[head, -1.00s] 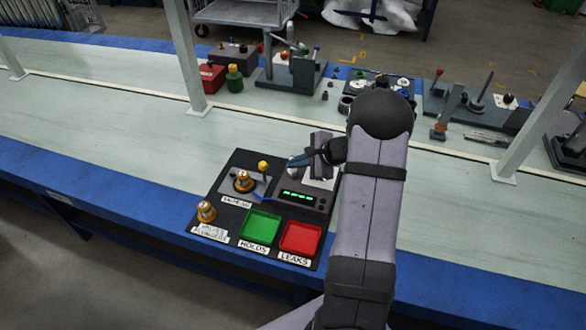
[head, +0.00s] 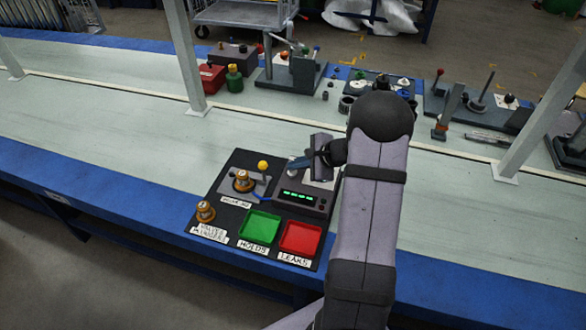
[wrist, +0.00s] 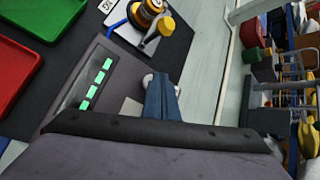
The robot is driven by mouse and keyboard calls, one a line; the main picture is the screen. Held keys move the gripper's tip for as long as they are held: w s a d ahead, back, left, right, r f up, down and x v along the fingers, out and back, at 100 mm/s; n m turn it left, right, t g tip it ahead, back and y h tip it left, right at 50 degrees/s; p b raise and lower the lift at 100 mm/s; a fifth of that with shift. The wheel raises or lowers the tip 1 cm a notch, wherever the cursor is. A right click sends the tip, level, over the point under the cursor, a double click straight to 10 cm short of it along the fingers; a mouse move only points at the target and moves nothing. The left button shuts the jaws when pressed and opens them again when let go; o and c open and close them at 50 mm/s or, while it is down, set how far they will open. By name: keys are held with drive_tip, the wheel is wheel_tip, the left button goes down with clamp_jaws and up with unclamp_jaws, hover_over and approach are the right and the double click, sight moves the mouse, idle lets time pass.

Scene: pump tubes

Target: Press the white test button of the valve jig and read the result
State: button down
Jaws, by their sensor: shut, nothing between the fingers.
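The valve jig is a dark board (head: 222,228) on the bench with a grey tester box (head: 288,204). Its display (head: 298,196) shows a row of green characters, too small to read; it also shows in the wrist view (wrist: 95,84). My gripper (head: 294,164) is shut and empty, with its blue fingertips over the upper left of the box. In the wrist view the fingertips (wrist: 160,84) cover most of the white button (wrist: 148,78). I cannot tell whether they touch it. A brass valve (head: 242,180) stands in the jig's holder beside a yellow-knobbed lever (head: 262,165).
A second brass valve (head: 205,211) stands at the board's left corner. A green tray (head: 260,228) marked HOLDS and a red tray (head: 300,238) marked LEAKS sit in front. A post (head: 187,60) rises behind. The bench to the left is clear.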

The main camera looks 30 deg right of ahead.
sight(296, 172)
drive_tip(key=shift+r, duration=0.1)
drive_tip(key=shift+r+p, duration=0.3)
drive_tip(key=shift+r, duration=0.1)
idle(0.4)
wheel_tip(296, 172, up, 6)
drive_tip(key=p, duration=0.4)
idle(1.0)
